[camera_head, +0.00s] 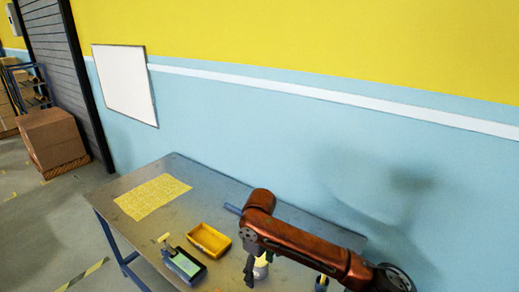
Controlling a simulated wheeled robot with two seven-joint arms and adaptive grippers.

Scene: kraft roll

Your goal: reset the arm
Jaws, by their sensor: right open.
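My right arm, copper-coloured, reaches in from the lower right over the table (205,182). Its dark right gripper (250,270) points down near the table's front part and is open. A pale, yellowish object (262,264) shows just beside the gripper, partly hidden by the arm; I cannot tell what it is or whether the gripper touches it. My left gripper is not in view.
A yellow tray (209,240) and a dark holder with a green top (187,264) stand left of the gripper. A yellow patterned sheet (152,197) lies farther left. The table's back middle is clear. Cardboard boxes (50,138) stand on the floor, far left.

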